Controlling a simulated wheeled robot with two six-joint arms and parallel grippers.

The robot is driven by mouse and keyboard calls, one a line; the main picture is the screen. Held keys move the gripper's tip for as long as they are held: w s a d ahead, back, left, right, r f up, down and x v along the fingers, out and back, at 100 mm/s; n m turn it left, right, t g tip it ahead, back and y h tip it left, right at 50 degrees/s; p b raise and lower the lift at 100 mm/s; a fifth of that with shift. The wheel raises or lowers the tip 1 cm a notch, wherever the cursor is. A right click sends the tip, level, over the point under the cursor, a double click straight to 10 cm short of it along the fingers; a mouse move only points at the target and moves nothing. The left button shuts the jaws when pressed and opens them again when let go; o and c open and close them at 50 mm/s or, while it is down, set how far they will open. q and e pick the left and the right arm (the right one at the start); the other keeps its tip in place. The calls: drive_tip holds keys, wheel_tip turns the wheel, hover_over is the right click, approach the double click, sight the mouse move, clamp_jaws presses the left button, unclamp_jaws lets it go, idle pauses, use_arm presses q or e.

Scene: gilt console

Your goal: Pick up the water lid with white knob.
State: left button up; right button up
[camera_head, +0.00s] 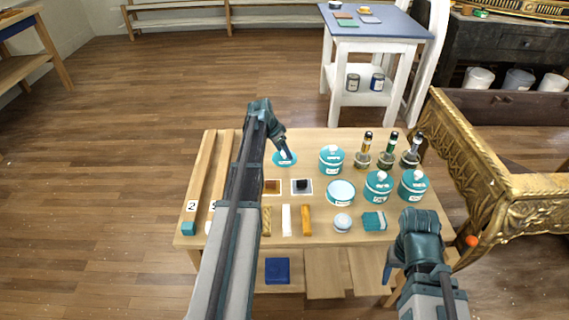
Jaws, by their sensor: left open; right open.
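The teal lid with a white knob (277,160) lies flat on the wooden table, toward the back and left of the pots. My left gripper (285,154) is open and reaches down right over this lid, hiding part of it and its knob. Whether the fingers touch the knob is too small to tell. A teal pot without a lid (341,195) stands to the right and nearer, its pale top showing. My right gripper (387,275) is open and empty at the table's near right edge.
Several lidded teal pots with white knobs (378,187) and bottles (387,148) stand to the right. Coloured sticks (306,220), small square dishes (302,187) and a teal brush-like block (374,221) lie in front. A gilt console (487,165) stands close at the right.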

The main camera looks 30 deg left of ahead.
sight(283, 153)
use_arm(q)
drive_tip(key=shift+f, duration=0.15)
clamp_jaws()
idle(0.5)
wheel_tip(283, 153, up, 10)
drive_tip(key=p, duration=1)
drive_tip(key=shift+d, duration=0.1)
